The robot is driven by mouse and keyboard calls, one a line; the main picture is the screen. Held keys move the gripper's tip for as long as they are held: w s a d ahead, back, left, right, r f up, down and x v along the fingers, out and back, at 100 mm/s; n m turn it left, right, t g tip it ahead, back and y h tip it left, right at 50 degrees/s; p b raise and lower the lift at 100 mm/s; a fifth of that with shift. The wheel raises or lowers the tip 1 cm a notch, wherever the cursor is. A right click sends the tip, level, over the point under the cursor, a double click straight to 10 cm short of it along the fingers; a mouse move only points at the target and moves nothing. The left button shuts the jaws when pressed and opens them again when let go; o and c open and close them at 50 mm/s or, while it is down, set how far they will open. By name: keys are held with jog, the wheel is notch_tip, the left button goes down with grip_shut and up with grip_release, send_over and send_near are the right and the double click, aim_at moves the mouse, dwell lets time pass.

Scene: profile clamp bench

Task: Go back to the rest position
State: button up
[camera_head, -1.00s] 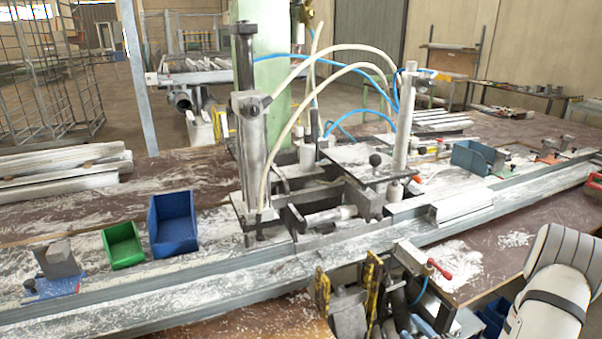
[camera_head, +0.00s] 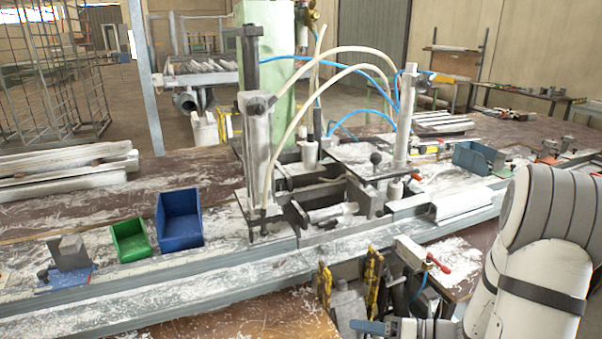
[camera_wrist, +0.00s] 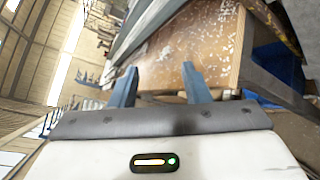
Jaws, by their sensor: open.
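My gripper (camera_wrist: 160,84) shows in the wrist view with its two blue-grey fingers apart. Nothing is held between them. The wrist camera is tilted, and a brown, chip-strewn board (camera_wrist: 165,65) lies beyond the fingers. In the head view my white arm with dark bands stands at the lower right, in front of the bench. Whether the gripper itself shows at the bottom edge there is hard to tell.
The long metal profile rail (camera_head: 205,270) crosses the bench. The clamp machine (camera_head: 258,150) with hoses stands mid-bench. A blue bin (camera_head: 180,220) and a green bin (camera_head: 131,240) stand left. A red-handled clamp (camera_head: 436,264) and hanging tools (camera_head: 372,285) are near my arm.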

jog(key=s+a+r+n+g+h, duration=0.25)
jog(key=s+n+g, duration=0.2)
jog(key=n, duration=0.45)
jog(key=s+a+r+n+g+h, duration=0.2)
jog(key=s+n+g+h, duration=0.15)
jog(key=s+n, duration=0.45)
jog(key=d+r+n+t+h, duration=0.4)
jog(key=n+h, duration=0.4)
jog(key=n, duration=0.8)
notch_tip(320, 180, up, 3)
jog(key=shift+d+f+n+t+h, duration=0.2)
jog(key=shift+d+n+t+h, duration=0.15)
jog(key=shift+d, duration=0.5)
